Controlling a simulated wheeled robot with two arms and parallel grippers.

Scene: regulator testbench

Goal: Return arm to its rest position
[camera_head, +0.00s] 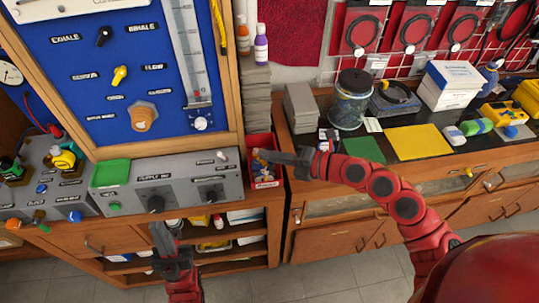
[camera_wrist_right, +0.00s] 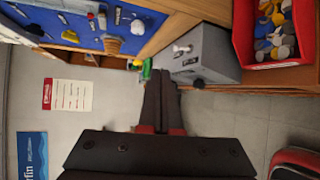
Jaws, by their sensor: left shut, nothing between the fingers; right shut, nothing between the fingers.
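My right arm (camera_head: 405,208) reaches in from the right over the cabinet front. Its gripper (camera_head: 262,154) is shut and empty, its fingertips over the red bin (camera_head: 263,142) in the head view; I cannot tell whether they touch it. In the right wrist view the closed dark fingers (camera_wrist_right: 160,78) point toward the grey supply box (camera_wrist_right: 205,55), with nothing between them. My left gripper (camera_head: 158,232) is shut and empty, pointing up in front of the bench's lower shelves, below the grey supply box (camera_head: 165,180) in the head view.
A blue panel (camera_head: 60,45) with knobs stands at the left. A glass jar (camera_head: 351,100), a green mat (camera_head: 363,149) and a yellow mat (camera_head: 419,142) are on the right counter. The floor (camera_head: 340,285) in front of the cabinets looks clear.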

